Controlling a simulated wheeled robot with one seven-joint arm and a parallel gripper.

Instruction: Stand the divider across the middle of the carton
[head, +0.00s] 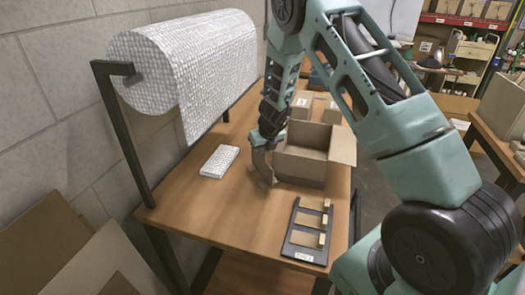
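The open carton (300,170) stands on the wooden table, with a flap (343,146) spread out on its right. My gripper (264,148) points down just left of the carton, partly seen from behind. A tan, cardboard-like piece (263,168) shows directly below my gripper. It may be the divider or the carton's left flap; I cannot tell which, nor whether the fingers are closed on it. No divider can be clearly made out inside the carton, whose floor is only partly visible.
A black rack (297,243) with wooden blocks lies at the table's front. A white wrapped packet (219,161) lies left of my gripper. Small closed boxes (302,104) stand behind the carton. A large bubble-wrap roll (190,62) hangs on a black frame at left.

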